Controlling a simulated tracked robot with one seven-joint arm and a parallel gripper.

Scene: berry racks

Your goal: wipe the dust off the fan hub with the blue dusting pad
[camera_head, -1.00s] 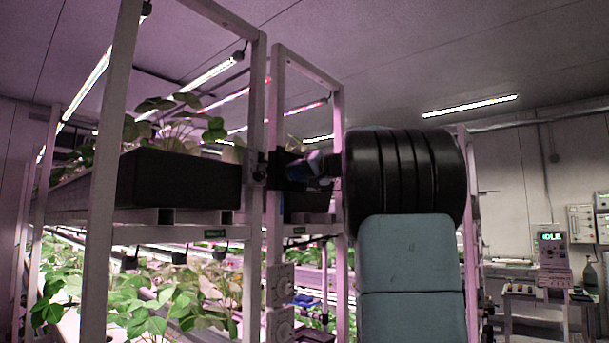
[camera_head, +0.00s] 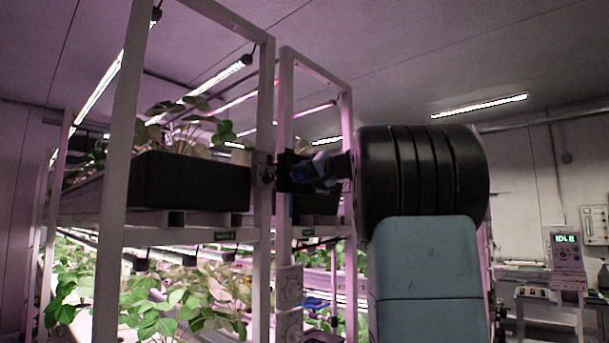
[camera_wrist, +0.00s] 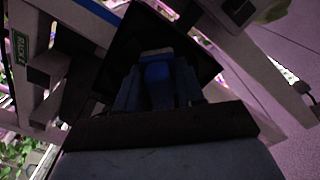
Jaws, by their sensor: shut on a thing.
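My gripper (camera_wrist: 158,88) is shut on the blue dusting pad (camera_wrist: 158,70), which sits between its fingers in the wrist view. In the head view my gripper (camera_head: 326,169) is small and partly hidden by my own dark arm. It points left at a dark square panel (camera_head: 292,171) on the rack post. In the wrist view a dark square plate (camera_wrist: 193,50) lies behind the pad. I cannot make out the fan hub or its dust clearly. I cannot tell whether the pad touches the plate.
Pale rack posts (camera_head: 265,185) stand close to my gripper. A black planter (camera_head: 190,181) with leafy plants sits on the upper shelf at left. White socket boxes (camera_head: 289,290) hang below. A bench device reading IDLE (camera_head: 566,250) stands far right.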

